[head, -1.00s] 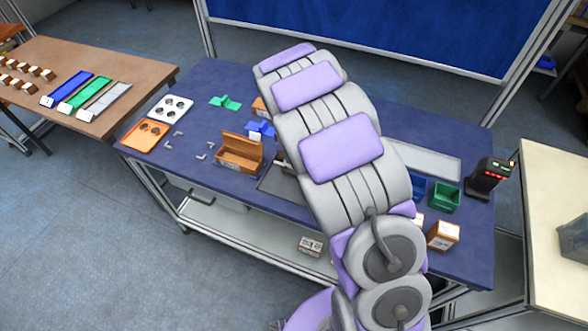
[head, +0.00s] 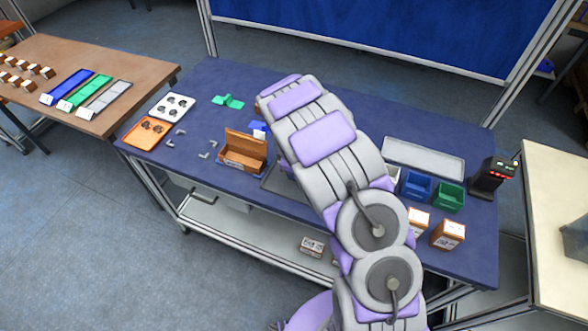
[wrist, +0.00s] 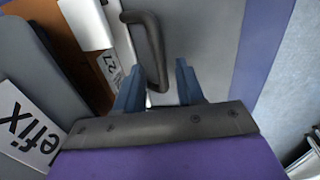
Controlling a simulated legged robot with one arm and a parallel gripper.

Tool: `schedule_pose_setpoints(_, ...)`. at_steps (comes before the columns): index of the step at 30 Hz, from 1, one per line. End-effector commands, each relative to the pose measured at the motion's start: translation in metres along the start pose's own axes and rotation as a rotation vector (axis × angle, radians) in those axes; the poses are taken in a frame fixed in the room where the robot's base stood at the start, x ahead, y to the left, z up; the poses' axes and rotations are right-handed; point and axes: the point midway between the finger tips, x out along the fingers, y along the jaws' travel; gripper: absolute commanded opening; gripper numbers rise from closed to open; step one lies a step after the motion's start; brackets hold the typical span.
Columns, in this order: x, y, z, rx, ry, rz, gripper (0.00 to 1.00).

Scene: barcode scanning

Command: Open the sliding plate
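A grey plate (wrist: 195,35) with a dark curved bar handle (wrist: 154,45) fills the upper middle of the wrist view. My gripper (wrist: 159,68) is open, with its two blue fingers apart. The lower end of the handle lies between the fingers, nearer the left one; I cannot tell whether they touch. In the head view a grey plate (head: 280,184) shows partly beside my arm, which hides my gripper and the handle.
An open brown box (head: 242,151) stands left of my arm on the blue table (head: 330,95). A grey tray (head: 425,158), blue bin (head: 416,186), green bin (head: 449,197), scanner (head: 491,176) and orange-white boxes (head: 448,234) stand to the right.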

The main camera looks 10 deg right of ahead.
Motion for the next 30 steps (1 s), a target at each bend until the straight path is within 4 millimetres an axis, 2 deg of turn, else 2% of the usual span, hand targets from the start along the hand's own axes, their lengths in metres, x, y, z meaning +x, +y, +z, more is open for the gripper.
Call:
schedule_pose_setpoints(2,-0.0009,-0.0003,-0.0001,-0.001,0.001,0.001,0.37)
schedule_pose_setpoints(14,-0.0015,-0.0001,0.0018,-0.001,0.003,0.001,0.00)
schedule_pose_setpoints(30,-0.0026,-0.0024,0.0003,-0.001,0.002,0.002,0.00)
